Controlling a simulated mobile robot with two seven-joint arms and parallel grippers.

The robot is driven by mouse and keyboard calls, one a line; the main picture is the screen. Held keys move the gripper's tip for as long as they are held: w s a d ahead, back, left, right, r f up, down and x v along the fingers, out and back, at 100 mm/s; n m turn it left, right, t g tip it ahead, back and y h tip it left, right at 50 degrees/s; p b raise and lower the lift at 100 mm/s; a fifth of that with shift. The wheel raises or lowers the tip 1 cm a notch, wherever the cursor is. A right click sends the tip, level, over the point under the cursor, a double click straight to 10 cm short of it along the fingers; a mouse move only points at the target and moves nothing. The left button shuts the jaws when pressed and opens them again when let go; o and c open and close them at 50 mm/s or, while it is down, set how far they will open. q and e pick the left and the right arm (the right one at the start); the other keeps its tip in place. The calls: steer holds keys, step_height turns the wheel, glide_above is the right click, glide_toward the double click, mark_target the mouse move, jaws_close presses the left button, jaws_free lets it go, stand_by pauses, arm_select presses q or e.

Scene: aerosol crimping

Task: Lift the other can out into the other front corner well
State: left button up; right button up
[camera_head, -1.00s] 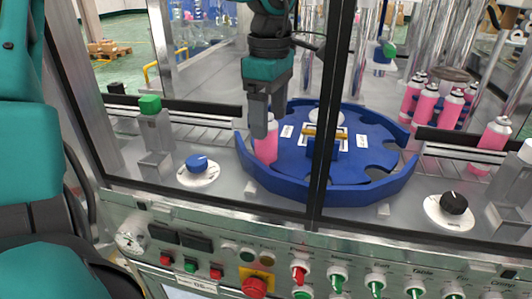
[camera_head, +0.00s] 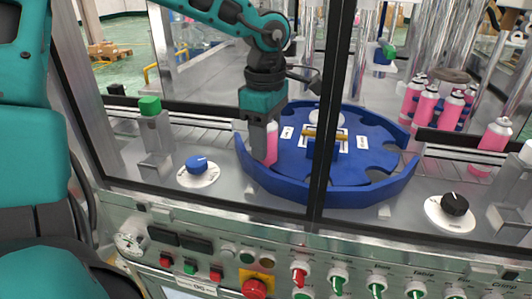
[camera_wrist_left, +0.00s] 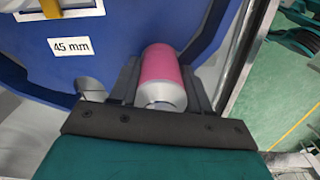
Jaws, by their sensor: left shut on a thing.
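A pink can with a silver top (camera_head: 271,142) stands at the front left of the blue turntable (camera_head: 290,190), in an edge well. My left gripper (camera_head: 263,156) points down over it and is shut on it, hiding much of the can. In the left wrist view the same pink can (camera_wrist_left: 163,77) lies between the fingers, with the blue plate and its "45 mm" label beside it. I cannot tell whether the can's base is clear of the well. My right gripper is not in view.
A dark window post (camera_head: 330,120) crosses in front of the turntable. Empty edge wells show at the turntable's right side. Several pink cans (camera_head: 432,104) stand at the right. A panel of knobs and buttons (camera_head: 250,255) runs along the front.

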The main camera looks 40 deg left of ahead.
arm_select(q)
steer(key=c, duration=0.5)
steer(key=shift+o, duration=0.2)
step_height(320, 180, up, 20)
steer(key=p, duration=0.2)
stand_by(0.4)
